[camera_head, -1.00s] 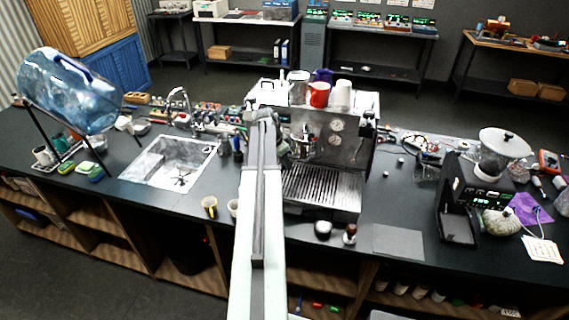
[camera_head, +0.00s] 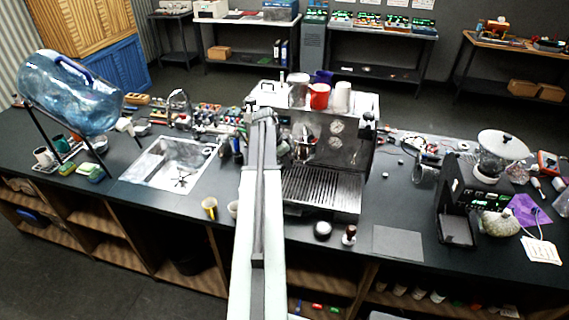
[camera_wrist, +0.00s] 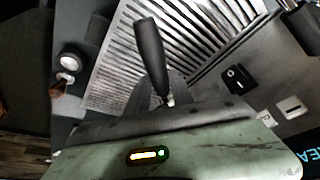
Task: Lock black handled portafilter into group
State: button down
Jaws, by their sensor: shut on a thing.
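The espresso machine (camera_head: 345,150) stands on the counter, with its slatted drip tray (camera_head: 325,190) at the front. The drip tray also fills the upper part of the wrist view (camera_wrist: 185,30). The black handle of the portafilter (camera_wrist: 149,48) sticks out over the tray in the wrist view. My gripper (camera_wrist: 166,101) is shut on the portafilter at the handle's lower end in that view. My gripper's housing covers the bottom of the picture and hides the fingers. In the head view my gripper is at the machine's left front, largely hidden by my arm. I cannot tell how the portafilter sits against the group.
Cups and a red pitcher (camera_head: 319,96) stand on the machine. The sink (camera_head: 172,163) is left, the grinder (camera_head: 470,200) right. A grey mat (camera_head: 398,242) lies clear between machine and grinder.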

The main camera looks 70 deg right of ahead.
jog(key=shift+r+p, duration=0.7)
dwell(1.1)
dwell(0.6)
jog(key=shift+s+a+n, duration=0.3)
jog(key=shift+s+n, duration=0.1)
jog(key=shift+n, duration=0.1)
jog(key=shift+s+a+n+t+h, duration=0.2)
jog(key=shift+s+n+t, duration=0.25)
jog(key=shift+s+n, duration=0.65)
jog(key=shift+s+a+n+t+h, duration=0.2)
jog(key=shift+s+n+t, duration=0.45)
jog(key=shift+n, duration=0.8)
jog(key=shift+s+a+n+t+h, duration=0.1)
jog(key=shift+s+a+n+t, duration=0.2)
jog(key=shift+s+n, duration=0.85)
jog(key=c, duration=1)
grip_release()
jog(key=shift+w, duration=0.15)
jog(key=shift+c, duration=0.2)
